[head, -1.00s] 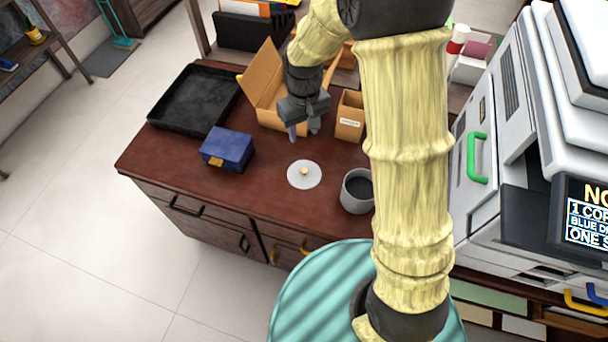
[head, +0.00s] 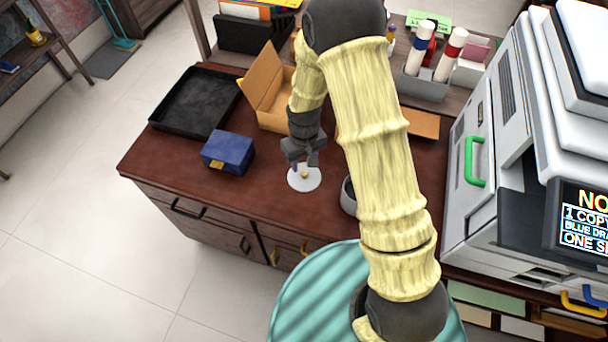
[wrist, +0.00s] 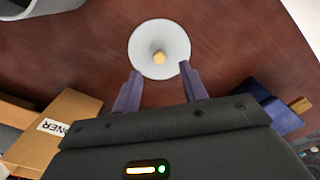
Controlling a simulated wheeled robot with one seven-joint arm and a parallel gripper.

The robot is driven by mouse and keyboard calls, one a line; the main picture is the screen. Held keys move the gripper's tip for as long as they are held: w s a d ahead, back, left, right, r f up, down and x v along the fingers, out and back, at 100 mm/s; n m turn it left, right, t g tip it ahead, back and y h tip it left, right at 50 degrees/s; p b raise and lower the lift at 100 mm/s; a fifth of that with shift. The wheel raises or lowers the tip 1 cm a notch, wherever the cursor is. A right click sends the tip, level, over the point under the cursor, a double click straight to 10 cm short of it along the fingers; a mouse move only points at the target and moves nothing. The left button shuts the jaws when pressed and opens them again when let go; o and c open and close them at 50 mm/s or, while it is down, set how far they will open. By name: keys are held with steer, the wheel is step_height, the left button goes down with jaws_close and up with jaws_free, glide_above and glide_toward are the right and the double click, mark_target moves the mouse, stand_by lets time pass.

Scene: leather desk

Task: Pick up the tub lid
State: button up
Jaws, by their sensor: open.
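The tub lid (head: 304,182) is a pale round disc with a small yellowish knob. It lies flat on the dark wooden desk top. My gripper (head: 304,163) is open and empty just above the lid's far edge in the head view. In the wrist view the lid (wrist: 160,40) is just beyond my open fingertips (wrist: 163,73), with its knob roughly in line with the gap between them. The grey tub (head: 348,196) stands right of the lid, partly hidden by my arm. Its rim also shows at the top left of the wrist view (wrist: 40,8).
A blue box (head: 228,152) with a yellow clasp sits left of the lid. A black tray (head: 187,125) and an open cardboard box (head: 262,80) are farther back. A white machine (head: 490,130) stands at the right. The desk in front of the lid is clear.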

mark_target(304, 173)
steer(key=shift+f+p, duration=0.7)
steer(key=shift+f, duration=1.9)
jaws_close()
